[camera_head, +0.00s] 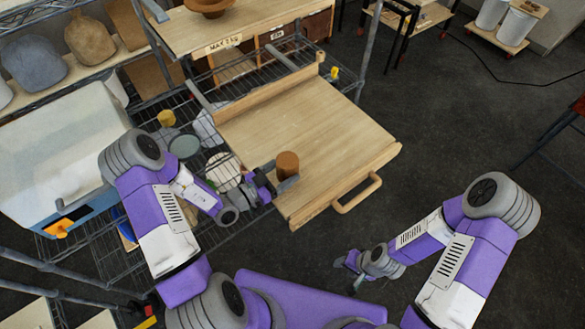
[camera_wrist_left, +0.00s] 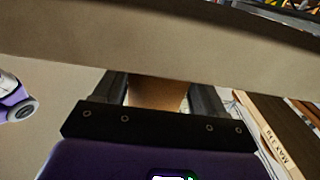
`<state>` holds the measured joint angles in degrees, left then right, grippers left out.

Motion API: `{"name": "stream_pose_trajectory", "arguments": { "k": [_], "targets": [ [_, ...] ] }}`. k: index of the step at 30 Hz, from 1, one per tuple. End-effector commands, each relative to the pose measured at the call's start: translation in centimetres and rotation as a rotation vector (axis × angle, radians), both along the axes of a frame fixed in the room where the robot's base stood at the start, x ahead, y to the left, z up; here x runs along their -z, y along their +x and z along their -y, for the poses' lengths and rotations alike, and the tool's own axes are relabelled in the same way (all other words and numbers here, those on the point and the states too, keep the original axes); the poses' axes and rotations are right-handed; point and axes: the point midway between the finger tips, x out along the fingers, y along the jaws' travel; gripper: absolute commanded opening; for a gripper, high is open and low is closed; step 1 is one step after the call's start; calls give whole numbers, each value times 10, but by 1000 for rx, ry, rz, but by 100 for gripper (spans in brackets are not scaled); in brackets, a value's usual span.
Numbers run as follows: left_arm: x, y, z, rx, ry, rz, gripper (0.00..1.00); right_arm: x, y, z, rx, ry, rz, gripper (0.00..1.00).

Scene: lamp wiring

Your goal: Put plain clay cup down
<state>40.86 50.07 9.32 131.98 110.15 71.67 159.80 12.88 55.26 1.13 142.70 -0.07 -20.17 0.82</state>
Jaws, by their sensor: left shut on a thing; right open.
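The plain clay cup (camera_head: 287,162) is brown and upright in the head view, over the near left edge of the wooden pull-out board (camera_head: 330,135). My left gripper (camera_head: 281,180) is shut on it from the near left side. In the left wrist view the clay cup (camera_wrist_left: 157,94) shows between the two dark fingers (camera_wrist_left: 155,100); its upper part is cut off from sight there. I cannot tell whether its base touches the board. My right gripper (camera_head: 354,268) is open and empty, low over the dark floor.
The board has a raised back strip and a front handle (camera_head: 357,194); its top is otherwise clear. A wire rack (camera_head: 190,110) with bowls and a yellow-brown pot (camera_head: 166,118) is to its left. A white cooler-like box (camera_head: 60,150) stands at far left. A brown bowl (camera_head: 209,6) sits on the upper shelf.

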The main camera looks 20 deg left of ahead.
Motion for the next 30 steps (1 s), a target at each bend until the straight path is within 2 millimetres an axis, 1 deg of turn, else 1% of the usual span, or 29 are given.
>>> {"name": "stream_pose_trajectory", "arguments": {
  "k": [1, 3, 5, 6, 7, 9, 17, 21, 22, 26, 27, 30],
  "targets": [
    [-1, 8, 8, 5, -2, 5, 30, 1, 0, 0, 0, 0, 0, 47],
    [-1, 19, 16, 6, -2, 6, 30, 2, 0, 0, 0, 0, 0, 47],
    [-1, 27, 23, 5, -2, 5, 30, 3, 0, 0, 0, 0, 0, 47],
    [3, 29, 24, 4, -3, 2, 30, 4, 0, 0, 0, 0, 0, 47],
    [9, 28, 23, 2, -2, 0, 30, 6, 0, 0, 0, 0, 0, 47],
    [14, 28, 22, 1, -3, 2, 30, 7, 0, 0, 0, 0, 0, 47],
    [14, 27, 22, 1, -2, 3, 30, 7, 0, 0, 0, 0, 0, 47],
    [18, 27, 22, 1, -3, 2, 30, 8, 0, 0, 0, 0, 0, 47],
    [18, 27, 22, 1, -1, 0, 74, 7, 0, 0, 0, 0, 0, 47],
    [18, 27, 22, 1, -1, 0, 94, 7, 0, 0, 0, 0, 0, 47],
    [18, 27, 22, 1, -1, 0, 96, 7, 0, 0, 0, 0, 0, 47],
    [18, 27, 22, 1, -1, 0, 96, 7, 0, 0, 0, 0, 0, 47]
  ]
}}
